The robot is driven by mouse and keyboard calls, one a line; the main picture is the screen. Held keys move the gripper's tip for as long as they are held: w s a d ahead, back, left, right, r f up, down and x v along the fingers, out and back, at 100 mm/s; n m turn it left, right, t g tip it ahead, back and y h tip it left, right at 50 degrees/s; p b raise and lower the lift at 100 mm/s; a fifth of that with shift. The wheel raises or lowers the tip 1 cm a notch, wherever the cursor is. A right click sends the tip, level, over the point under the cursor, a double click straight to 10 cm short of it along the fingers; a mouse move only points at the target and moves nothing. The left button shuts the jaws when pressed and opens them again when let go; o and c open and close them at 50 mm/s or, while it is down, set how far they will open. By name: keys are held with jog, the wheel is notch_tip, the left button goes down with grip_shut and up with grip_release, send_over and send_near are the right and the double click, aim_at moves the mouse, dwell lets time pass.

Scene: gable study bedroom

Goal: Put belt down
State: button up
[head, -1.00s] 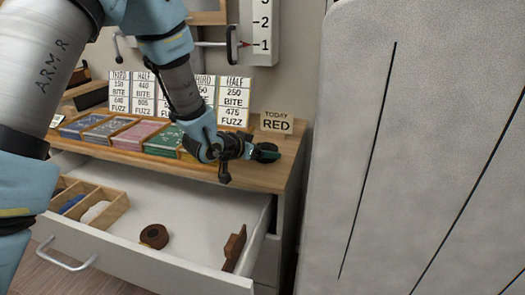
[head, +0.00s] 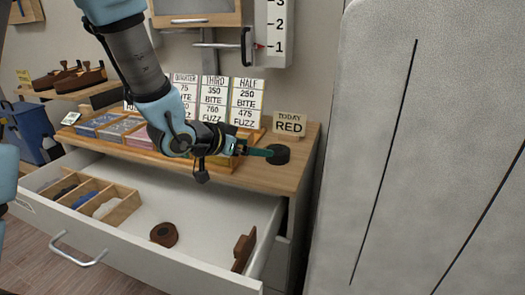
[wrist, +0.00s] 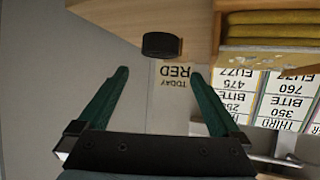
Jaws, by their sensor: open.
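A black round roll (head: 278,154), which looks like the coiled belt, rests on the wooden desk top (head: 297,168) near its right end, in front of the TODAY RED sign (head: 289,124). My gripper (head: 258,151) is just left of it in the head view, low over the desk. In the wrist view the green fingers of my gripper (wrist: 160,73) are spread wide with nothing between them. The black roll (wrist: 162,45) lies beyond the fingertips, apart from them, on the wood.
Below, a white drawer (head: 190,262) is open, holding a brown coil (head: 164,235), a brown wooden block (head: 243,251) and a divided wooden box (head: 124,210). Price cards (head: 246,100) and a tray of coloured packs stand behind my arm. A grey slanted panel (head: 420,150) fills the right.

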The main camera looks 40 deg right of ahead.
jog(key=shift+s+a+r, duration=0.1)
jog(key=shift+a+r, duration=0.2)
jog(key=shift+a, duration=0.3)
jog(key=w+a+f+n+t+y, duration=0.15)
jog(key=w+a+n+y, duration=0.35)
jog(key=a, duration=0.8)
jog(key=w+a+f+n+t+y, duration=0.1)
jog(key=w+a+n+t+y, duration=0.15)
jog(key=w+a, duration=0.7)
jog(key=s+a+n+y, duration=0.1)
jog(key=s+a, duration=0.1)
jog(key=a, duration=0.2)
jog(key=s+a+n+g+y, duration=0.1)
jog(key=s+a+n, duration=0.1)
jog(key=a, duration=0.3)
jog(key=s+a+n+g+y, duration=0.1)
jog(key=s+a+n+y, duration=0.1)
jog(key=a, duration=0.3)
jog(key=shift+a+f, duration=0.1)
jog(key=shift+f, duration=0.2)
jog(key=s+a+r+n+g+p, duration=0.2)
jog(key=s+a, duration=0.2)
jog(key=s, duration=0.1)
jog(key=shift+a+r+g, duration=0.2)
jog(key=shift+r+g, duration=0.05)
jog(key=shift+g, duration=0.05)
jog(key=shift+c, duration=0.4)
